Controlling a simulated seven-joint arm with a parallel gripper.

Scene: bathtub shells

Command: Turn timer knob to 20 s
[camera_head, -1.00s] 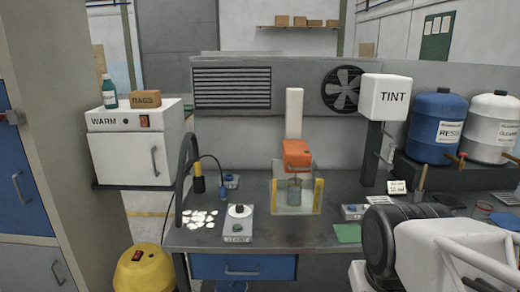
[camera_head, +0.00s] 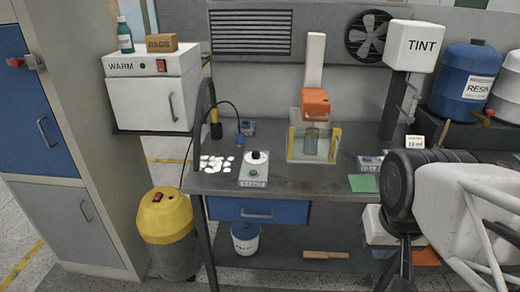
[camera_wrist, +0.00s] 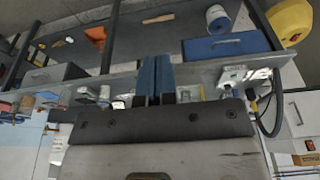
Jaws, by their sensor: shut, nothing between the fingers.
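No dial marked in seconds is readable, so I cannot tell for sure which control is the timer knob. Another small box (camera_head: 370,162) sits farther right, partly behind a green sheet. My gripper (camera_wrist: 156,80) shows two blue fingers together, shut and empty. In the head view my arm is at the right, in front of the bench, apart from both boxes.
White shell pieces (camera_head: 216,163) lie left of the front box. An orange-headed machine (camera_head: 316,102) with a clear guard stands mid-bench. A black curved post (camera_head: 200,110) rises at the left bench edge. A yellow-topped drum (camera_head: 166,215) stands on the floor. A blue drawer (camera_head: 258,210) is below.

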